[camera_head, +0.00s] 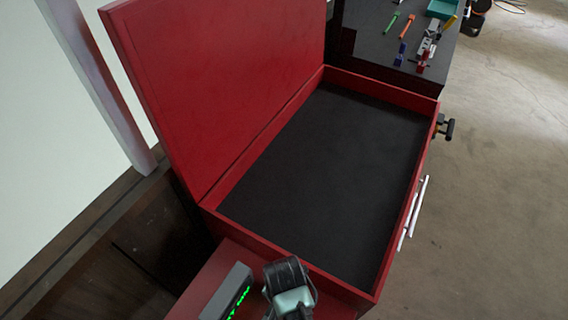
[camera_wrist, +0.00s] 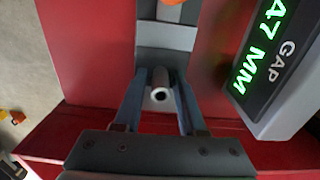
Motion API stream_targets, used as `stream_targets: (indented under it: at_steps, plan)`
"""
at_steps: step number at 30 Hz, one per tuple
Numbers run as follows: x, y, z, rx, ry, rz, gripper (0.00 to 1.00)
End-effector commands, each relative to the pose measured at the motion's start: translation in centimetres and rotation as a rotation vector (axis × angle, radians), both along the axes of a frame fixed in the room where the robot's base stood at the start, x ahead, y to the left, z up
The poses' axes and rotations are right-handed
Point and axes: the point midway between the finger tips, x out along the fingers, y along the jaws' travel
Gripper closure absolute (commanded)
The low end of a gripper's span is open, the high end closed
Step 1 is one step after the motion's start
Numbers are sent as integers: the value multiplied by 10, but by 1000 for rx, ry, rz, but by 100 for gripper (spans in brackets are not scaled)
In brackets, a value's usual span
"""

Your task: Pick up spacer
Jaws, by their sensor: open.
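A small pale cylinder with a dark hole in its end, which looks like the spacer (camera_wrist: 161,82), shows in the wrist view. It lies against or just in front of a grey block-like fixture (camera_wrist: 166,36) on a red surface. My gripper (camera_wrist: 160,86) is open, with one finger on each side of the spacer. I cannot tell whether either finger touches it. In the head view my gripper (camera_head: 290,298) is at the bottom edge, above the red ledge in front of the box, and the spacer cannot be made out there.
An open red chest (camera_head: 365,286) with an empty-looking dark floor lies beyond. A dark bench (camera_head: 365,45) behind holds several tools.

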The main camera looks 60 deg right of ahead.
Motion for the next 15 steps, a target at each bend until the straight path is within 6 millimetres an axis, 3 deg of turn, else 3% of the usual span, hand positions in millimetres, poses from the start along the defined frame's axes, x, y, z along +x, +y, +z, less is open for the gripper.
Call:
stream_targets:
  at_steps: [7, 14, 15]
  plan:
    - [0, 0, -2, -1, -1, 0, 60]
    - [0, 0, -2, -1, -1, 0, 100]
    - [0, 0, -2, -1, -1, 0, 100]
